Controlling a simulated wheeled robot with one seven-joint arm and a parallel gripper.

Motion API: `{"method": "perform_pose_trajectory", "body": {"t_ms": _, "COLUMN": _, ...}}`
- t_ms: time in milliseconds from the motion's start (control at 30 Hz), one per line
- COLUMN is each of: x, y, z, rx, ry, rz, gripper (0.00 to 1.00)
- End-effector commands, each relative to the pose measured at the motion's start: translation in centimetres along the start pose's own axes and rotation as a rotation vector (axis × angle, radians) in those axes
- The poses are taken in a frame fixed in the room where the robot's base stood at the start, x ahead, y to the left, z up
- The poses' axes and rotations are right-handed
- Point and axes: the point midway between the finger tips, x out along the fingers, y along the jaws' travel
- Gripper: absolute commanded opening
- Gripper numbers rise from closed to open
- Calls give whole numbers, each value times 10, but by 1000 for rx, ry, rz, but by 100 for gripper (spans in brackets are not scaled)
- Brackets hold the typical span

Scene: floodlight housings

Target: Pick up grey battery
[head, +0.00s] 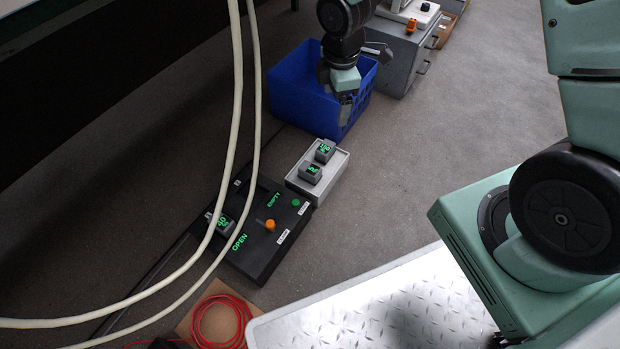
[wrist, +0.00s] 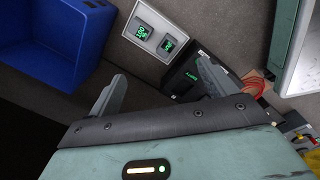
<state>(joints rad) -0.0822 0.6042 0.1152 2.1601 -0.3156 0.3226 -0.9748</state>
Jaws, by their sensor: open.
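Two small grey batteries, the far one (head: 325,151) and the near one (head: 311,173), stand in a light grey tray (head: 329,191) on the floor, each with a green display on top. They also show in the wrist view, one at the left (wrist: 143,33) and one at the right (wrist: 168,46). A third grey block with a green display (head: 222,226) sits at the left of a black box (head: 258,255), partly behind a pale cable. My gripper (head: 347,105) hangs by the blue bin, beyond the tray. In the wrist view my gripper (wrist: 165,88) is open, with nothing between its fingers.
The blue bin (head: 295,85) stands close by my gripper. The black box carries an orange knob (head: 271,225) and green lettering. Pale cables (head: 237,100) hang at the left. A grey case (head: 405,60) stands behind the bin. Floor right of the tray is clear.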

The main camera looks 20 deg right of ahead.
Motion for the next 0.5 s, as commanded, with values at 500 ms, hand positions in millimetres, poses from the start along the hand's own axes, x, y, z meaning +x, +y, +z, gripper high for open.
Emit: {"method": "perform_pose_trajectory", "body": {"t_ms": 500, "x": 118, "y": 5, "z": -57, "rx": -757, "ry": 40, "rz": -72, "gripper": 84}}
